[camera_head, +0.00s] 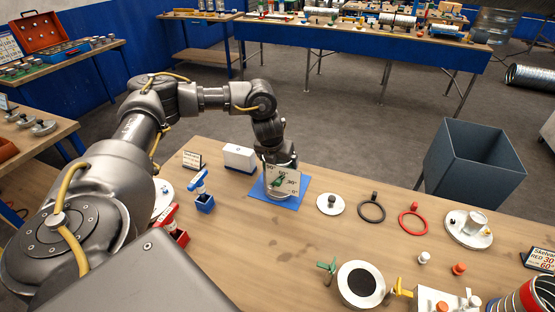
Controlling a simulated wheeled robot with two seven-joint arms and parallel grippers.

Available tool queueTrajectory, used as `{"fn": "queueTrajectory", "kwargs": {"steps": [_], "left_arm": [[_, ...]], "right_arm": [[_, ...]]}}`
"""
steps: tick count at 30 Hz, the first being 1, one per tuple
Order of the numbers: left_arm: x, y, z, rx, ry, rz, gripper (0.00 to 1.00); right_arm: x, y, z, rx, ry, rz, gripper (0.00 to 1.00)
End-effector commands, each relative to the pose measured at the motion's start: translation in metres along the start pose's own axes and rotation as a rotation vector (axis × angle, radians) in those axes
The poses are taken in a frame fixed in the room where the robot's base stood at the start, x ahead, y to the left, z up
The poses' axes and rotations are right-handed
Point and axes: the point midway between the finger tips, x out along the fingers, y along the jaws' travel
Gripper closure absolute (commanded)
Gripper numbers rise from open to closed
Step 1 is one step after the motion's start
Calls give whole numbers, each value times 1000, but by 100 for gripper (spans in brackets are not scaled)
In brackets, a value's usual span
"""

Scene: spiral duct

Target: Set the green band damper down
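My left gripper (279,160) points down over a blue mat (292,201) near the table's far edge. A green piece (278,181), which looks like part of the green band damper, shows just below the gripper. A pale round part (277,195) sits beneath it at the mat. A white card with numbers (291,182) overlaps this spot, and the fingertips are too small and covered to read. I cannot tell if the fingers grip the green piece or if it rests on the mat. My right gripper is not in view.
On the wooden table (250,240) are a white disc with a dark knob (330,204), a black ring (371,210), a red ring (413,222) and a dark-centred round part (361,283) with green and yellow handles. A grey bin (470,165) stands beyond the far edge.

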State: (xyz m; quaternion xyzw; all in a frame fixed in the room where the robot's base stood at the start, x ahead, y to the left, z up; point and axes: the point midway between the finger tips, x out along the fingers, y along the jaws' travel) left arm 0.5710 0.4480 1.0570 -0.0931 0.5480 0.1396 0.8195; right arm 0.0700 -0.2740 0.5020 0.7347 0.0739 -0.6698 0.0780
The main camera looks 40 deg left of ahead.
Motion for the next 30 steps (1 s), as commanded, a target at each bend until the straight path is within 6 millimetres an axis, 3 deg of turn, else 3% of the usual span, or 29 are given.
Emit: {"fn": "queueTrajectory", "kwargs": {"steps": [8, 15, 21, 30], "left_arm": [[-11, -1, 1, 2, -1, -4, 0], [-59, -1, 1, 2, -6, -4, 0], [-100, 0, 3, 3, -5, -1, 0], [-122, 0, 1, 0, -1, -1, 0]], "right_arm": [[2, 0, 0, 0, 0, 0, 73], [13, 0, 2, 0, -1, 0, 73], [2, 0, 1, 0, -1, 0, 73], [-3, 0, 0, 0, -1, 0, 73]]}}
